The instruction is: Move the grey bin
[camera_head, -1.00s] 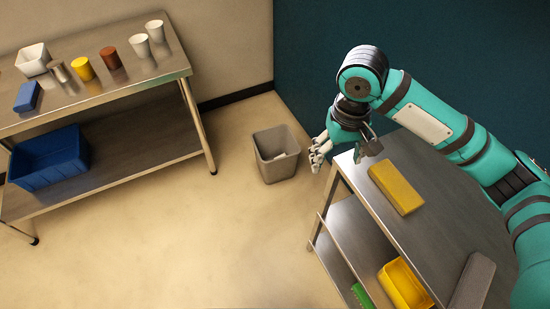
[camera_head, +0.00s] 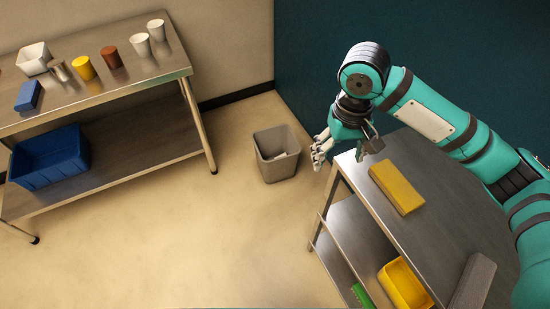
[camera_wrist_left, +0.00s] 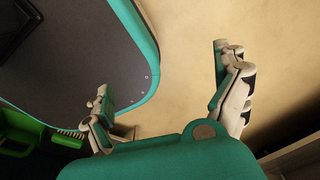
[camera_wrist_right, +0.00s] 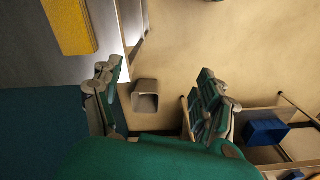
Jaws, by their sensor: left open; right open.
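The grey bin (camera_head: 280,173) stands upright on the floor between the long table and the cart, near the wall corner. Something pale shows inside it. In the right wrist view the bin (camera_wrist_right: 145,86) appears between my right gripper's fingers, but some way beyond them. My right gripper (camera_head: 321,149) is open and empty, to the right of the bin in the head view and apart from it, by the cart's corner. My left gripper (camera_wrist_left: 168,95) is open and empty over bare floor. It is not in the head view, and the bin is not in the left wrist view.
The steel cart (camera_head: 440,190) on the right bears a yellow block (camera_head: 396,187), with a yellow bin (camera_head: 403,285) on its lower shelf. The steel table (camera_head: 140,70) on the left holds several cups, with a blue bin (camera_head: 48,160) below. The floor in the middle is clear.

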